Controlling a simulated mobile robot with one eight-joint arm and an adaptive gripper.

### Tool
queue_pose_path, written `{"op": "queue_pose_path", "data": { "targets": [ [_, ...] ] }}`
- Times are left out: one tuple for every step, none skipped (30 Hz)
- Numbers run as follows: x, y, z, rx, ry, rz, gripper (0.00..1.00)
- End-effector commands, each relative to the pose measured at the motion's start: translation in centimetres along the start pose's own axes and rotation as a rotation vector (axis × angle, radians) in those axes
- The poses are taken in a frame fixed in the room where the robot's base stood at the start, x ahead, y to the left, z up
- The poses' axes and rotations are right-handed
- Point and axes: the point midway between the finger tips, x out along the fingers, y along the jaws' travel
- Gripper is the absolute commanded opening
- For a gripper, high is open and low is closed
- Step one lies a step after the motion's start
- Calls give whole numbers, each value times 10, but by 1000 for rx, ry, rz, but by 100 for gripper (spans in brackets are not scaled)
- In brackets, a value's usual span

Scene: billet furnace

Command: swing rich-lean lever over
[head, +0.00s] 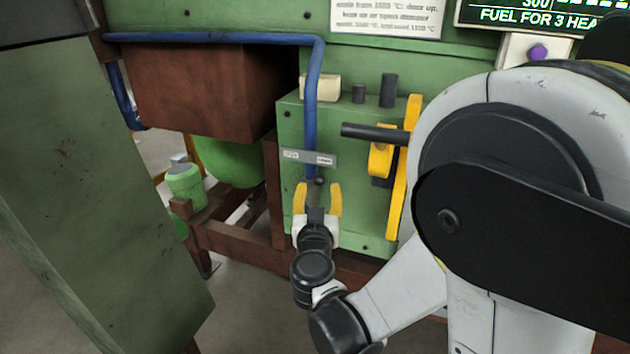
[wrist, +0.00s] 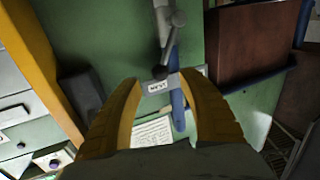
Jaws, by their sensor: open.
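The plate has a label at each end, and the print is too small to read surely.
To the right, a yellow bar (head: 403,170) and a black handle (head: 372,132) stick out from the green panel (head: 352,190). A brown box (head: 200,90) hangs at left. A purple button (head: 538,52) is upper right.

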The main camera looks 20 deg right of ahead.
Motion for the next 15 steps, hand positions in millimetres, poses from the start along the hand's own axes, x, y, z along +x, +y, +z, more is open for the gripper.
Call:
{"op": "queue_pose_path", "data": {
  "targets": [
    [11,1,2,0,0,3,48],
    [16,1,2,0,0,3,48],
    [23,1,2,0,0,2,48],
    [28,1,2,0,0,2,48],
    [32,1,2,0,0,2,48],
    [37,1,2,0,-1,2,48],
    [40,0,2,0,-1,2,48],
    [42,0,1,0,-1,1,48],
    [45,0,1,0,-1,1,48],
    [47,0,1,0,-1,1,48],
    [48,0,1,0,-1,0,48],
    [49,0,0,0,-1,0,48],
    [50,0,0,0,-1,0,48],
    [50,0,0,0,-1,0,48],
    [50,0,0,0,-1,0,48]
  ]
}}
